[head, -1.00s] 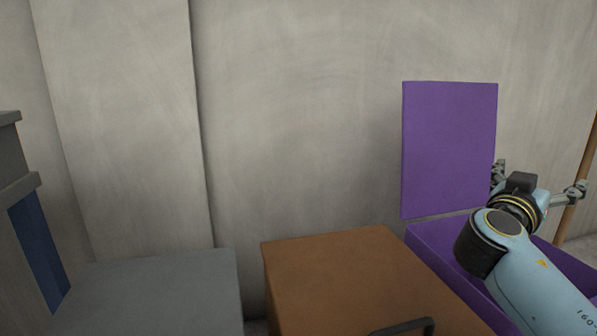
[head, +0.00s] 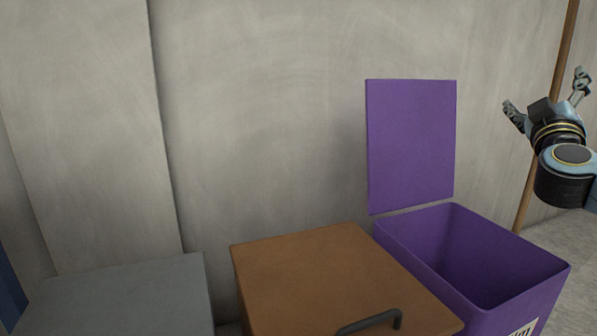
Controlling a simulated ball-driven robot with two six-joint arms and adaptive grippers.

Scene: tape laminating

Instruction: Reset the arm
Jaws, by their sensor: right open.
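My right gripper (head: 546,92) is at the upper right of the head view, with its two fingers spread apart and nothing between them. It is raised above and to the right of the purple bin (head: 470,296), clear of it. My right arm comes in from the right edge. My left gripper is not in view.
The purple bin stands open, its lid (head: 412,145) upright near the wall. Left of it is a brown box (head: 320,268) with a dark handle (head: 370,321), then a grey block (head: 125,295). A brown pole (head: 547,130) stands behind my right gripper.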

